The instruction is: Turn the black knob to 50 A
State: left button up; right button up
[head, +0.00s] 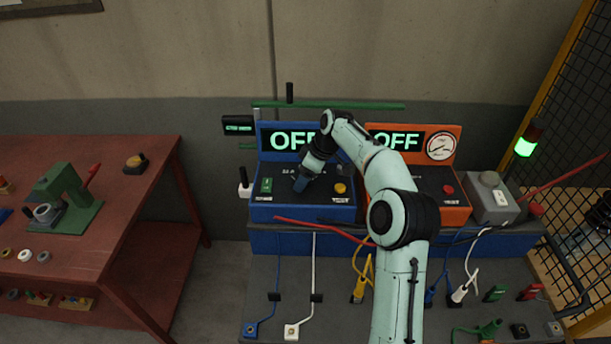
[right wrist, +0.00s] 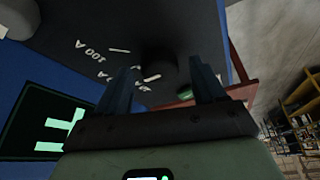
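The blue power unit (head: 305,214) stands on the bench and its display (head: 291,140) reads OFF. My right gripper (head: 301,184) is over the unit's dark sloping panel and hides the knob in the head view. In the right wrist view the black knob (right wrist: 159,58) shows as a dark round shape beyond the gap between the fingers. My right gripper also shows there (right wrist: 164,76), its two fingers apart. White scale marks and a "100 A" label (right wrist: 92,50) lie beside the knob; other labels are partly hidden. The knob's pointer is too dark to read. My left gripper is out of view.
An orange unit (head: 458,214) with a gauge, also reading OFF, stands right of the blue one. A green button (head: 266,185) and a yellow knob (head: 340,188) flank my right gripper. Cables hang below. A red table (head: 120,215) with tools is at left.

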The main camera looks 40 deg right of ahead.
jog(key=v, duration=1.3)
jog(key=shift+r, duration=0.15)
dwell(0.3)
